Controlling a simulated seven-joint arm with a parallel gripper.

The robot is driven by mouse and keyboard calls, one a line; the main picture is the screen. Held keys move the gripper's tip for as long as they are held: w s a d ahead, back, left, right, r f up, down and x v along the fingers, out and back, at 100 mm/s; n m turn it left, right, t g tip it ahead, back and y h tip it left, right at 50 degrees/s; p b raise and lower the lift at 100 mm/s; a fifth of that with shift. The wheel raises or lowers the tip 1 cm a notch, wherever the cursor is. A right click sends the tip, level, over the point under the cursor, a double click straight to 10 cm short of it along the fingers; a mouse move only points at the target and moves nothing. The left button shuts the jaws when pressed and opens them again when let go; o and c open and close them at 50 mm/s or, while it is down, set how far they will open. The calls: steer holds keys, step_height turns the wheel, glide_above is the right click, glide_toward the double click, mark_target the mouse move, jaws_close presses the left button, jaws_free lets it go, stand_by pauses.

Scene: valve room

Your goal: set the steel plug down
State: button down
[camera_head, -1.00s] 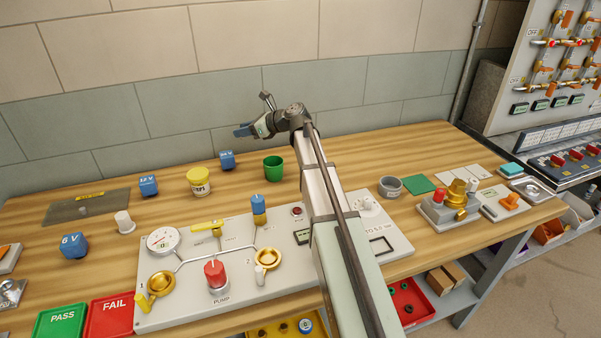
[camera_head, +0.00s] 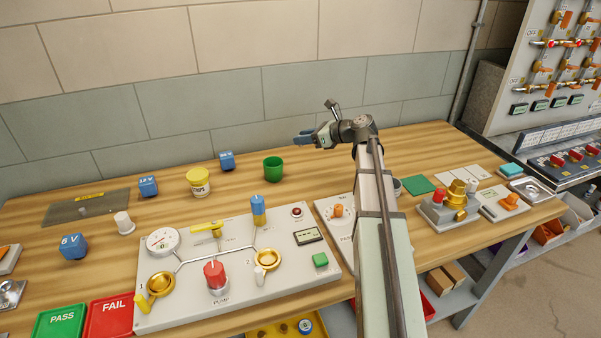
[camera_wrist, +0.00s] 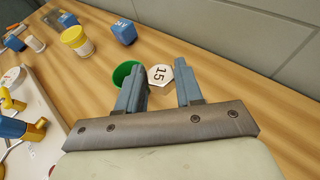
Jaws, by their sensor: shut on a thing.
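The steel plug (camera_wrist: 160,75) shows in the wrist view as a pale six-sided face marked 15, between my fingertips. My gripper (camera_wrist: 160,80) is shut on it. In the head view my gripper (camera_head: 303,137) is held out to the left above the back of the wooden bench (camera_head: 330,165), up and right of the green cup (camera_head: 273,168). The plug cannot be made out in the head view. In the wrist view the green cup (camera_wrist: 125,70) lies beyond my left finger, partly hidden by it.
A yellow-lidded pot (camera_head: 199,181) and blue blocks (camera_head: 227,161) stand left of the cup. The pump panel (camera_head: 240,265) fills the front. A green square (camera_head: 418,185) lies right of my arm. Bare bench lies between the cup and my arm.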

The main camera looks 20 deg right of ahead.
steer(key=shift+s+a+f, duration=0.1)
steer(key=shift+f, duration=4.95)
steer(key=shift+f, duration=0.1)
steer(key=c, duration=0.7)
jaws_free()
steer(key=shift+c, duration=0.2)
steer(key=shift+s+r, duration=0.1)
steer(key=shift+r, duration=0.1)
steer(key=v, duration=1.1)
steer(key=shift+s+d+r, duration=0.1)
steer(key=shift+d+r, duration=0.05)
steer(key=shift+d, duration=0.25)
